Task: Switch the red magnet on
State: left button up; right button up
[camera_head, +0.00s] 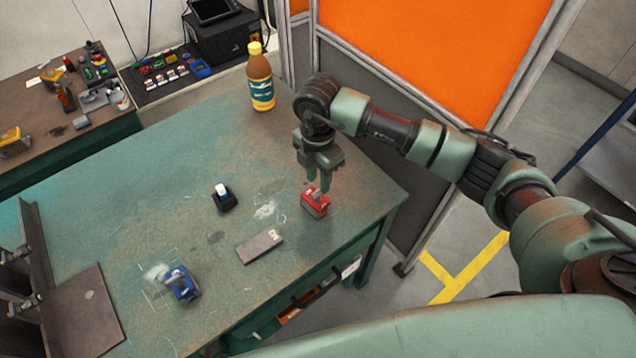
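The red magnet (314,204) is a small red block with a pale label, lying on the green worktable near its right edge. My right gripper (318,186) points down right over it, with its two fingertips at the top of the magnet. The fingers stand apart. They hide part of the magnet's top, so its switch and the switch's position cannot be made out. Whether the fingertips touch it is also unclear. My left gripper is not in view.
A flat steel bar (260,246), a black block with a white top (224,198) and a blue device (182,283) lie on the worktable (150,215). A bottle (260,80) stands at the back. A steel angle fixture (45,285) is at left. An orange screen (435,45) stands behind my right arm.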

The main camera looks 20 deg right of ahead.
aim_at(318, 190)
jog(key=shift+f, duration=1.8)
jog(key=shift+c, duration=0.3)
grip_shut()
